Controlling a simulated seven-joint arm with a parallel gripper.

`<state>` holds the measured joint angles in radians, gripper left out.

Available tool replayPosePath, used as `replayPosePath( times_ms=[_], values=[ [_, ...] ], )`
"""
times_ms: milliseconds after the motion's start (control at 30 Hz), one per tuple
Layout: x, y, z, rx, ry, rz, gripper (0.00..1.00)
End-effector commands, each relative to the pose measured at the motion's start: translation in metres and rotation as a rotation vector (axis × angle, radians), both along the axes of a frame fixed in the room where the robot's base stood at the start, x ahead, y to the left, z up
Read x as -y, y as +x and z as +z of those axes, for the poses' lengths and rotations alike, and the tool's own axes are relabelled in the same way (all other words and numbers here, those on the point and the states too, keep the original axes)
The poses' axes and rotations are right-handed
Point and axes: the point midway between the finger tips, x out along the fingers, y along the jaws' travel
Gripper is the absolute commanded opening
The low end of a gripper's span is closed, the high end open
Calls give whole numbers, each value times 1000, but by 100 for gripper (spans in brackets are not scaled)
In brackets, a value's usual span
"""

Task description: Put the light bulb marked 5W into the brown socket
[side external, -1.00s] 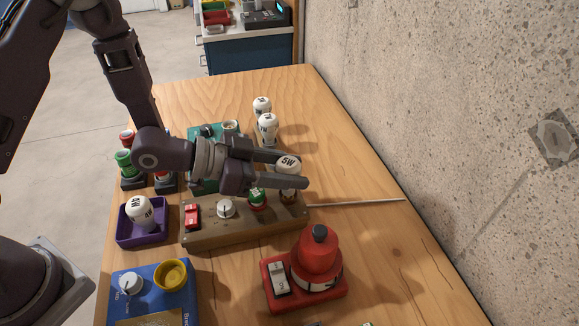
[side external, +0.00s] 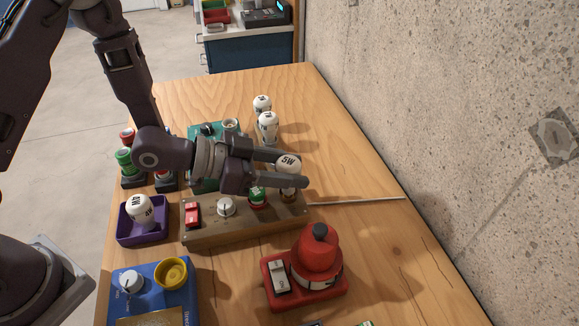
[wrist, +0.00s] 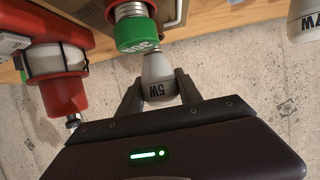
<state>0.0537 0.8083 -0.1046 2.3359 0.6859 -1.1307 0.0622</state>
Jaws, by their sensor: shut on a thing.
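The white light bulb marked 5W (side external: 288,162) is between the fingers of my gripper (side external: 287,169), which is shut on it. The bulb is upright over the right end of the brown panel (side external: 235,232). A brownish socket part (side external: 289,194) shows just under the lower finger. The finger hides the bulb's base, so I cannot tell whether it is seated or just above the socket. In the wrist view the 5W bulb (wrist: 158,78) sits between both fingertips, beside a green part (wrist: 136,36).
A red device (side external: 318,255) stands in front. A purple tray (side external: 127,238) with a bulb is at left. Two white bulbs (side external: 267,127) stand behind. The right table side is mostly clear.

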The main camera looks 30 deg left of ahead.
Motion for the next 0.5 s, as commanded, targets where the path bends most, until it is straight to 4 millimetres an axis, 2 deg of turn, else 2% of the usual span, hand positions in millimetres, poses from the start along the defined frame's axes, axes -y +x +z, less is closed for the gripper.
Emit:
replayPosePath(
  times_ms=[500],
  values=[
    [0,0,-11,-1,-1,-1,1]
  ],
)
